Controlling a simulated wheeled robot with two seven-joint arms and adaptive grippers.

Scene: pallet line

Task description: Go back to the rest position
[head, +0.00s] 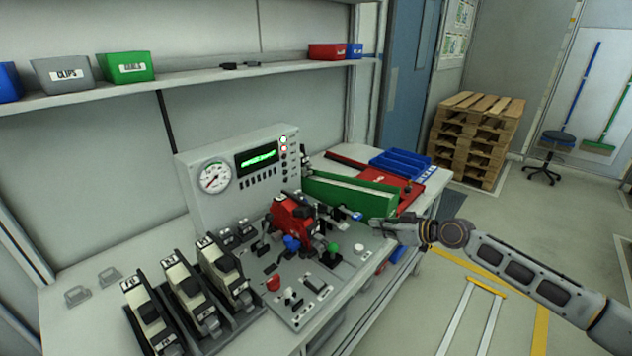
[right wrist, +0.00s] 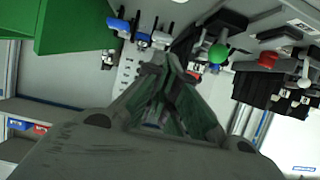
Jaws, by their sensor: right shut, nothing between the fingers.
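My right arm comes in from the right in the head view. Its gripper (head: 376,222) is over the right front edge of the workbench (head: 75,275), close to a green box (head: 350,197). The gripper is shut and holds nothing; its closed fingers (right wrist: 165,75) also show in the right wrist view. My left gripper is not in view. A red machine (head: 293,217) stands on a grey panel left of the right gripper, with blue, green and white knobs around it.
A control box (head: 210,205) with a gauge and green display stands behind the red machine. Several black-and-white units (head: 185,295) stand at the front left. A shelf (head: 190,77) holds bins above. A pallet stack (head: 476,140) stands at the back right.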

